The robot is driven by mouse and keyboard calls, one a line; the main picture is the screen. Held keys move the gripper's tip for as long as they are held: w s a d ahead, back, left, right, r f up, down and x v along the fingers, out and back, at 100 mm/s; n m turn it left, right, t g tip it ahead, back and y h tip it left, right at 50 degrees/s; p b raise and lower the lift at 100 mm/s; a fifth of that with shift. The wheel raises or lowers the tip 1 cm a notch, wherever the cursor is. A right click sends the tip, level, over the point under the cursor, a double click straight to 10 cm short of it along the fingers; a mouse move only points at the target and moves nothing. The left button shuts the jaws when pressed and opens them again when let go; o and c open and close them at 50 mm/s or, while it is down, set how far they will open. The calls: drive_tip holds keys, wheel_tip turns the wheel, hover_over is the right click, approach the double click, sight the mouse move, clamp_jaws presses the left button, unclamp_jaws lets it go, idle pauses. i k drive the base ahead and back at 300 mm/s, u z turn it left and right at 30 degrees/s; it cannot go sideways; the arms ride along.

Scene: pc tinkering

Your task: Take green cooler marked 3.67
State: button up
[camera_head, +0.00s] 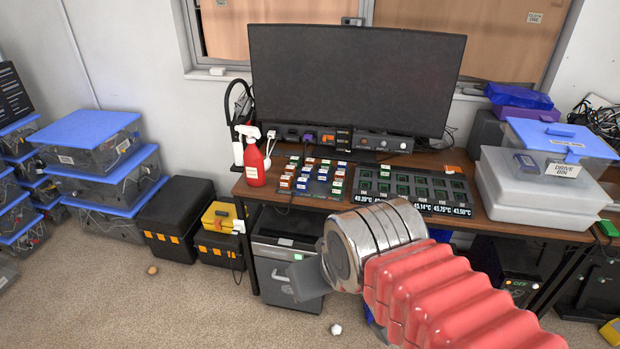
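A dark tray (312,196) on the desk holds several small coloured blocks in rows, in white, orange, blue and green. A green block (337,184) sits near its right side. The marks on the blocks are too small to read, so I cannot tell which one is marked 3.67. My gripper (308,278) is in front of the desk, below and apart from the tray. Only a grey finger part shows past my metal wrist, so its opening is hidden. I see nothing held in it.
A dark panel (370,197) with slots and temperature readouts lies right of the tray. A red spray bottle (254,162) stands to the left, and a large monitor (355,80) behind. A clear drive bin (565,148) stands at right. Carpet (190,310) at left is mostly free.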

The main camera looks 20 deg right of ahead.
sight(326, 164)
drive_tip(key=u, duration=0.25)
drive_tip(key=k, duration=0.6)
drive_tip(key=u, duration=0.7)
drive_tip(key=i, duration=1.95)
drive_tip(key=z, duration=0.45)
drive_tip(key=i, duration=0.5)
drive_tip(key=z, duration=0.75)
drive_tip(key=i, duration=0.45)
drive_tip(key=z, duration=0.25)
